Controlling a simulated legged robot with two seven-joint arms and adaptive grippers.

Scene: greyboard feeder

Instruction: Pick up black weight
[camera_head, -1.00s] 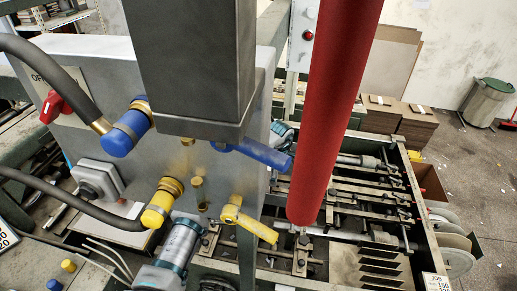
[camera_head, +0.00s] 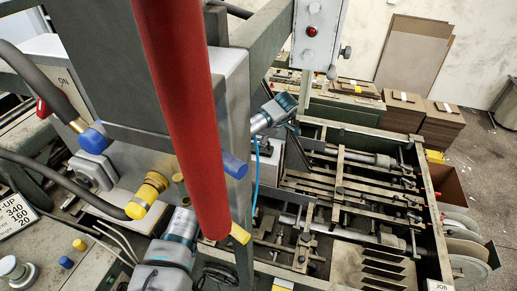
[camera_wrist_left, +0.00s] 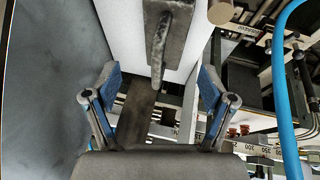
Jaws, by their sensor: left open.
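My left gripper (camera_wrist_left: 160,92) is open, with its two blue-padded fingers apart and nothing clamped between them. In the head view it is a small dark shape (camera_head: 294,141) at the end of the teal wrist, above the feeder's left end. A dark grey metal piece with a worn edge (camera_wrist_left: 167,38) hangs into the top of the wrist view, in line with the gap between the fingers. It looks like the black weight, but I cannot be sure. A white surface (camera_wrist_left: 118,22) lies behind it. My right gripper is not in view.
A red column (camera_head: 182,110) and a grey machine housing (camera_head: 235,110) block the head view's left half. The feeder frame (camera_head: 350,128) with rods and brackets lies right of the gripper. A blue cable (camera_wrist_left: 283,90) runs down the wrist view's right side. Cardboard stacks (camera_head: 405,112) stand behind.

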